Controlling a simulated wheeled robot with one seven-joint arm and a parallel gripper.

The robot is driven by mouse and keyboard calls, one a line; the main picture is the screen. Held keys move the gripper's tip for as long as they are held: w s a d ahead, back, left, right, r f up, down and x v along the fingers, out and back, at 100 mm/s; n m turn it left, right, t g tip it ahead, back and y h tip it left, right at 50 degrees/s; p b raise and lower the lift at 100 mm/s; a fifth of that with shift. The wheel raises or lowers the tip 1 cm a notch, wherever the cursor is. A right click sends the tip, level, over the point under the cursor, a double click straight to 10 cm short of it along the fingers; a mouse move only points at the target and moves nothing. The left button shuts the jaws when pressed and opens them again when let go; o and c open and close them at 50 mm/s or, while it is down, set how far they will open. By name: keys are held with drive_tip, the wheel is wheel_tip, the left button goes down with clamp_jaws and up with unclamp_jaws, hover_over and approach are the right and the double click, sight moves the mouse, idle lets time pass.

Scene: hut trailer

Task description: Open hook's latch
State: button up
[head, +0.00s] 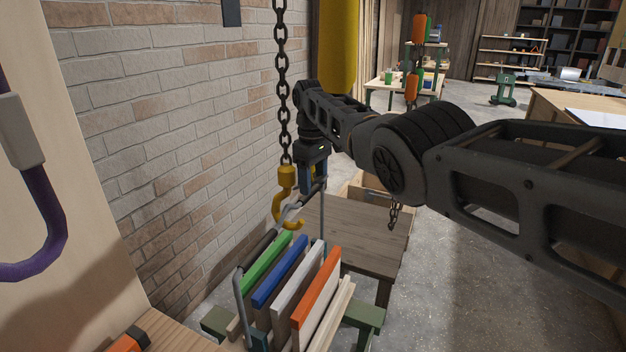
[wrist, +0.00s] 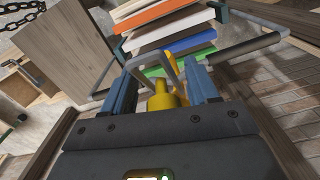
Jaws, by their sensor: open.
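The yellow hook (head: 287,176) hangs from a dark chain at the centre of the head view. A small grey piece, apparently its latch (head: 291,211), spans the hook's mouth. My gripper (head: 313,187) is pointed down just right of the hook. In the wrist view, my gripper (wrist: 163,82) has its two blue fingers apart, and the yellow hook (wrist: 166,98) shows between them. A bent grey bar (wrist: 168,68) lies close to the fingertips; I cannot tell whether it is the latch. Whether a finger touches the latch is unclear.
A metal-framed rack of coloured boards (head: 286,278) sits below the hook; its bar passes near the hook's tip. A wooden table (head: 362,236) stands behind. A brick wall (head: 190,120) is close on the left. Open floor (head: 470,290) lies to the right.

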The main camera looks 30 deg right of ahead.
wheel_tip(320, 180, up, 8)
drive_tip(key=shift+f, duration=0.1)
idle(0.4)
idle(0.5)
